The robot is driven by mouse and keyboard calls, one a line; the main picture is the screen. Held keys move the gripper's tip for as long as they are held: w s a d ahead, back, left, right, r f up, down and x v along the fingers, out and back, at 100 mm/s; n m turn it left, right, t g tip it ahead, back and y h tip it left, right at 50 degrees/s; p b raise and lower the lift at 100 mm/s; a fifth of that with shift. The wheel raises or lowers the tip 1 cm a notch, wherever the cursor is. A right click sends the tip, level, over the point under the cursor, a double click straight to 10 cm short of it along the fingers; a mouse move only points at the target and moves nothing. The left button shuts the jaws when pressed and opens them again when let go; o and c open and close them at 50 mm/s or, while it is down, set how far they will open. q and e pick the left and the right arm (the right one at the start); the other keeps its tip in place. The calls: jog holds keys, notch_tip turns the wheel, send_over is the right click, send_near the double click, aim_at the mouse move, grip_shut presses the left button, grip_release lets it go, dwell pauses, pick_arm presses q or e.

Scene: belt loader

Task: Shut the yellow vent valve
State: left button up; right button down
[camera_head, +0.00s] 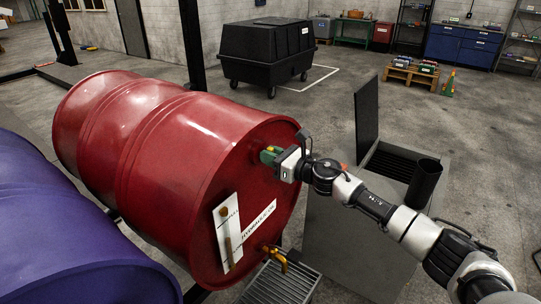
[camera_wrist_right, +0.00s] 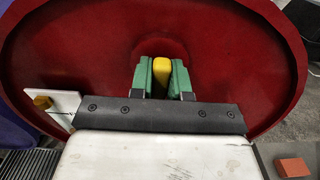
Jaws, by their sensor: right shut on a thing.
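The yellow vent valve (camera_wrist_right: 162,73) is on the end face of the red drum (camera_head: 150,130), near the upper rim. In the right wrist view its yellow handle stands upright between my green fingertips. My right gripper (camera_head: 270,155) is shut on it, and its fingers (camera_wrist_right: 162,80) hide the handle's sides. In the head view the gripper and fingers hide the valve. The red drum lies on its side and its end face (camera_wrist_right: 70,65) fills much of the right wrist view. My left gripper is in neither view.
An orange-yellow tap (camera_head: 277,259) sticks out low on the drum, above a grated tray (camera_head: 282,283). A white gauge plate (camera_head: 227,234) is on the drum face. A purple drum (camera_head: 60,240) lies to the left. A grey cabinet (camera_head: 345,245) with a dark cup (camera_head: 424,183) stands right.

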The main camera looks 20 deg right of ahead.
jog(key=shift+m, duration=0.3)
jog(key=m+p, duration=0.2)
jog(key=m, duration=0.2)
jog(key=shift+d+r, duration=0.1)
jog(key=m+p, duration=0.1)
jog(key=m, duration=0.4)
jog(key=shift+w+p, duration=0.1)
jog(key=shift+p, duration=0.3)
jog(key=m+p, duration=0.2)
jog(key=m, duration=0.2)
jog(key=shift+d, duration=0.1)
jog(key=shift+f+m+p, duration=0.2)
jog(key=shift+m+p, duration=0.15)
jog(key=shift+m, duration=0.75)
jog(key=shift+f+m+p, duration=0.15)
jog(key=shift+m+p, duration=0.2)
jog(key=shift+m, duration=0.75)
jog(key=c, duration=1.1)
grip_release()
jog(key=shift+d, duration=0.1)
